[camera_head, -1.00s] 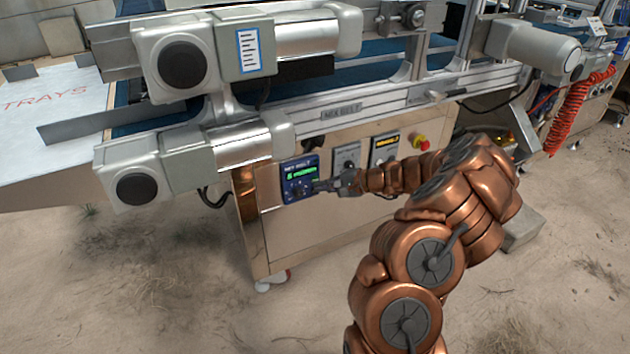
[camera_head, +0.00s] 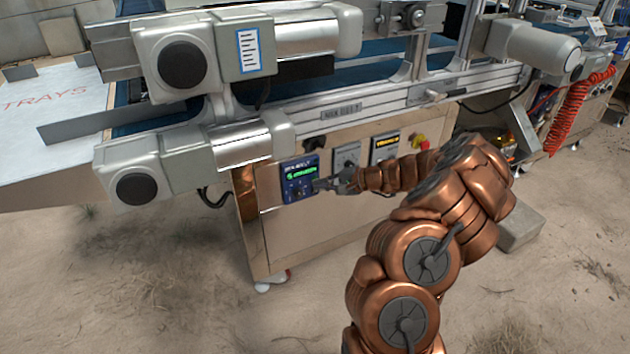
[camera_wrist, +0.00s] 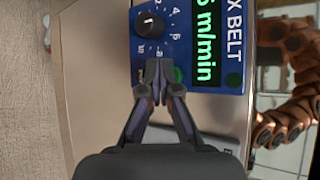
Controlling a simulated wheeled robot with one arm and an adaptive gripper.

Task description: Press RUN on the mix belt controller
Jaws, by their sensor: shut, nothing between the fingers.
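The mix belt controller (camera_head: 299,179) is a blue box with a lit green display on the machine's front panel. In the wrist view the controller (camera_wrist: 236,77) appears turned sideways, with "m/min" on its display (camera_wrist: 208,42) and a black dial (camera_wrist: 150,23) beside a number scale. A green button (camera_wrist: 179,75) shows at the right edge of my fingertips, partly hidden by them. My gripper (camera_wrist: 159,70) is shut and empty, its tips in front of the controller's face near this button. Whether they touch it I cannot tell. In the head view my gripper (camera_head: 320,184) reaches the controller from the right.
A red emergency-stop knob (camera_head: 421,142) is farther right. Motor housings (camera_head: 137,189) overhang at left. The sandy floor in front is open.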

